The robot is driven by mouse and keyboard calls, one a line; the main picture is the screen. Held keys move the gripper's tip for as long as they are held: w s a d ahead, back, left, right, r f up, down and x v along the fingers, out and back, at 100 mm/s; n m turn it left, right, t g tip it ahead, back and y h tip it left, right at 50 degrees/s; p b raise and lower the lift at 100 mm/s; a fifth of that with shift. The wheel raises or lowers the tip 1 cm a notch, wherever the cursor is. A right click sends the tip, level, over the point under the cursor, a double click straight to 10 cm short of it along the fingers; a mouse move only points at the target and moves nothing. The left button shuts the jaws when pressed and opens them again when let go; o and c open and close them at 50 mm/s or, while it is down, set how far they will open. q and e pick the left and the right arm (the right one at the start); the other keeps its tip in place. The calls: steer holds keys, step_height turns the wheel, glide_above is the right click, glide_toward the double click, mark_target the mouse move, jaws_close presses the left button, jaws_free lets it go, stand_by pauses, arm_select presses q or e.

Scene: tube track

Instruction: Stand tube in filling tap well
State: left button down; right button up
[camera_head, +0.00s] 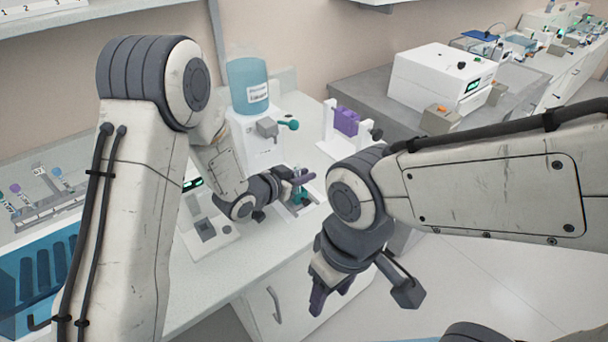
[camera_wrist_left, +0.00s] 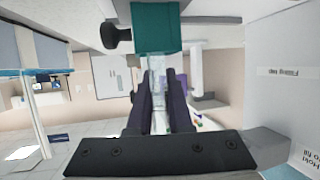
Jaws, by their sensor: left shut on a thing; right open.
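My left gripper (camera_head: 298,180) is shut on a clear tube, low in front of the white filling tap stand (camera_head: 262,155). In the left wrist view the tube (camera_wrist_left: 157,75) lies between the dark fingers (camera_wrist_left: 160,100) and meets a teal block (camera_wrist_left: 156,28) with a black knob. I cannot tell whether the tube's end is inside that block or in front of it. In the head view, teal (camera_head: 301,197) shows just under the gripper, and the arm hides most of the tube. My right gripper (camera_head: 325,300) is open and empty, hanging in front of the counter.
A blue bottle (camera_head: 248,88) stands on the tap stand, with a teal tap handle (camera_head: 289,124) beside it. A stand with a purple block (camera_head: 346,121) is to its right. A small device (camera_head: 208,229), a tube rack (camera_head: 50,212) and a blue bin (camera_head: 40,262) are left.

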arm_select(q)
steer(key=shift+f, duration=0.1)
steer(key=c, duration=0.8)
jaws_free()
steer(key=shift+o, duration=0.2)
steer(key=b+v, duration=0.1)
steer(key=v, duration=0.9)
steer(key=shift+s+a, duration=0.1)
steer(key=shift+s, duration=0.05)
steer(key=s+r+n+g+y, duration=0.1)
steer(key=s+g+y, duration=0.7)
steer(key=s, duration=1.8)
steer(key=shift+s+r+g, duration=0.35)
steer(key=shift+r+g, duration=0.5)
steer(key=shift+g, duration=0.25)
